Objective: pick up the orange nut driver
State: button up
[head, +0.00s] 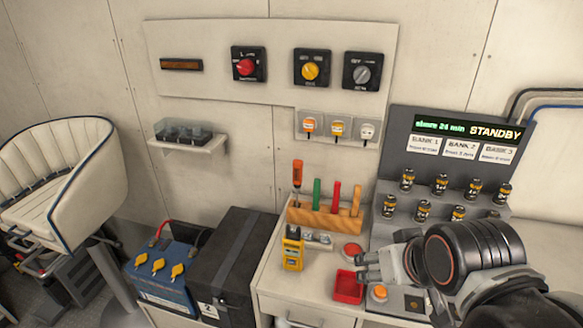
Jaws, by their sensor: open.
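A wooden tool rack (322,219) stands at the back of the white counter with several upright handles. At its left end an orange handle (297,174) with a dark band rises higher than the others. Another, yellow-orange handle (356,200) stands at the right end. My gripper (367,268) is open, in front and to the right of the rack, pointing left, apart from the handles. It appears over the counter near a small red tray (348,287).
Green (316,194) and red (335,197) handles stand between the orange ones. A yellow meter (293,250) stands in front of the rack's left end. A stepped battery stand (440,207) is behind my arm.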

aim_at(297, 164)
jog(key=z, duration=1.95)
jog(key=u, duration=2.2)
jog(key=i+j+z, duration=0.1)
jog(key=i+j, duration=0.65)
jog(key=j, duration=0.2)
jog(key=l+z, duration=0.05)
